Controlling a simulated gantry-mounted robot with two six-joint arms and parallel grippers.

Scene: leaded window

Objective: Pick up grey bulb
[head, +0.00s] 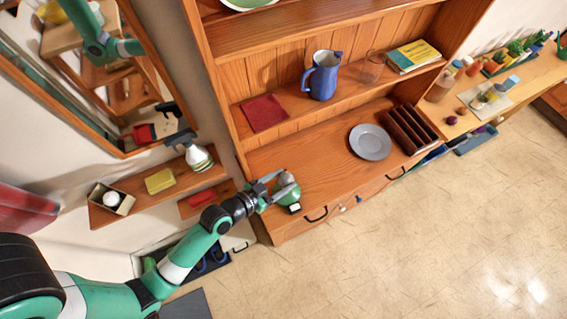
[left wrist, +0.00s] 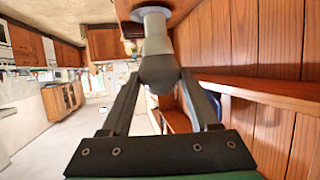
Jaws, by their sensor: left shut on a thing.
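The grey bulb (left wrist: 160,70) fills the upper middle of the left wrist view, with a rounded end towards me and a narrower neck leading to a paler, wider disc. My left gripper (head: 274,188) is shut on the rounded end, one finger on each side. In the head view the gripper is at the front left corner of the wooden cupboard, and the greyish bulb (head: 286,179) is partly hidden by it. I cannot tell whether the disc touches the wood. My right gripper is not in view.
The cupboard worktop (head: 310,165) holds a grey plate (head: 370,142) and a dark slotted rack (head: 410,130). A blue jug (head: 321,75) and red cloth (head: 264,113) are on the shelf above. Left are a small wall shelf (head: 150,198) and a mirror (head: 100,80). The floor in front is clear.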

